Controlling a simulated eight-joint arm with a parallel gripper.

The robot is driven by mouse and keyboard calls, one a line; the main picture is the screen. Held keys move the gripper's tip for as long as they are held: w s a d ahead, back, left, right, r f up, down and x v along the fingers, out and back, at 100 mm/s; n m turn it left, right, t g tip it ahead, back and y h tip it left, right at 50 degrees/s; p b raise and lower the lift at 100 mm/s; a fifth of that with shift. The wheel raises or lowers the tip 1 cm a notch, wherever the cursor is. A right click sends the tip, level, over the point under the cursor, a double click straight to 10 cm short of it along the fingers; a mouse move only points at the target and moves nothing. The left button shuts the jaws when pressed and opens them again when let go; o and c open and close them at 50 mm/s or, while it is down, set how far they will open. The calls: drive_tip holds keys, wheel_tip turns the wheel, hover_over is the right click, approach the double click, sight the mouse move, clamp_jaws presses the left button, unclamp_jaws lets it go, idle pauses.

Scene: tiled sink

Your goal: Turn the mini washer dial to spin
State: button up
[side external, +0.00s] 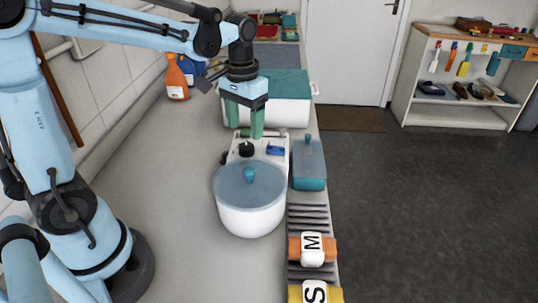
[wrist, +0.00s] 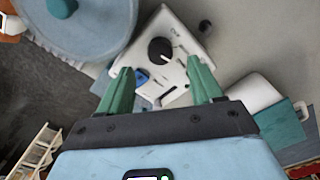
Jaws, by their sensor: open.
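The mini washer is a white tub (side external: 250,205) with a grey-blue lid, and a white control panel (side external: 266,143) at its back. The black dial (side external: 246,149) sits on the panel, beside a small blue part (side external: 275,150). In the wrist view the dial (wrist: 160,50) shows with a white pointer line; its printed marks are too small to read. My gripper (side external: 244,133) has green fingers pointing down, just behind the panel in the side view. In the wrist view my gripper (wrist: 160,82) is open, its fingers apart with nothing between them, and the dial is beyond the fingertips.
A teal-lidded white box (side external: 290,90) stands behind the washer. A teal container (side external: 309,165) stands close to its right, with a ribbed rack (side external: 308,215) and labelled rolls in front. Orange and blue bottles stand by the wall. The counter left of the tub is clear.

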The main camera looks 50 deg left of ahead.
wheel_tip(320, 180, up, 7)
idle(0.4)
drive_tip(key=m+t, duration=0.2)
drive_tip(key=t, duration=0.4)
approach(245, 148)
drive_tip(key=d, duration=0.3)
drive_tip(key=shift+s+d+f, duration=0.3)
drive_tip(key=shift+s, duration=0.1)
drive_tip(key=shift+s+d+f+t, duration=0.2)
drive_tip(key=shift+s+f+t, duration=0.1)
drive_tip(key=shift+f+t, duration=0.25)
drive_tip(key=shift+r, duration=0.15)
